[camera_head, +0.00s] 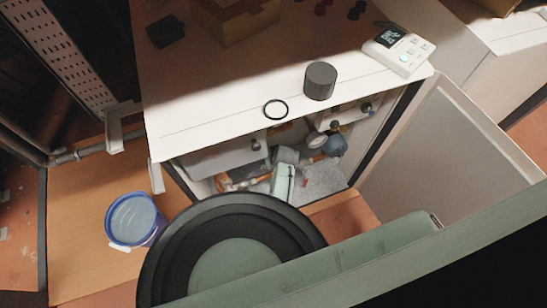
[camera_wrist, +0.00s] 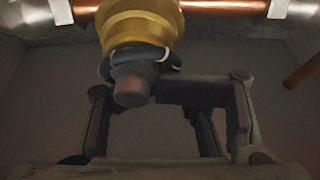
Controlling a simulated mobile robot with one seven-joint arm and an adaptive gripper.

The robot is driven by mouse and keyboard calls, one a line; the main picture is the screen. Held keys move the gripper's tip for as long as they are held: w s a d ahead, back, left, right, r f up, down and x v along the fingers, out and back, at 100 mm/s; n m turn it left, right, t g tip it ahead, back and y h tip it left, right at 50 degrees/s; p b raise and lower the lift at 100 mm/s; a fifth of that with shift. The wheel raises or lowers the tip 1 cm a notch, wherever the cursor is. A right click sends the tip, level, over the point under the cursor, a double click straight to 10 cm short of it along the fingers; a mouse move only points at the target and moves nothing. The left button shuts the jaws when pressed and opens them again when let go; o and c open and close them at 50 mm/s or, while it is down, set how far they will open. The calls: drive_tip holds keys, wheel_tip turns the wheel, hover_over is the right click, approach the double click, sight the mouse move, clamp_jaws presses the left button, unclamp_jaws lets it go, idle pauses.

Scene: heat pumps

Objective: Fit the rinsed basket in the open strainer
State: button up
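The brass strainer (camera_wrist: 142,25) hangs mouth-down from the copper pipe at the top of the wrist view. A dark ring is around its lower end. A blurred grey-brown cylinder (camera_wrist: 131,86) sticks out below this ring; it may be the basket, but I cannot tell how far it is inside. My gripper (camera_wrist: 168,118) is below the strainer, with its dark-padded fingers wide apart and nothing clearly held between them. In the head view my gripper (camera_head: 285,165) reaches into the open cabinet. The strainer cannot be made out clearly there.
On the white cabinet top (camera_head: 215,95) stand a dark grey cylinder (camera_head: 320,81), a black ring (camera_head: 276,109) and a white display device (camera_head: 398,49). A blue bucket (camera_head: 133,219) of water stands on the floor at left. The cabinet door (camera_head: 445,150) is open at right; pipes crowd the inside.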

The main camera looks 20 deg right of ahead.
drive_tip(key=o, duration=0.6)
drive_tip(key=s+r, duration=0.2)
drive_tip(key=s+d+r, duration=0.1)
drive_tip(key=s+r, duration=0.1)
drive_tip(key=r, duration=0.1)
drive_tip(key=shift+s, duration=0.2)
drive_tip(key=shift+w+a+r, duration=0.15)
drive_tip(key=shift+r, duration=0.55)
drive_tip(key=shift+w+a+r, duration=0.15)
drive_tip(key=shift+w, duration=0.05)
drive_tip(key=shift+w, duration=0.1)
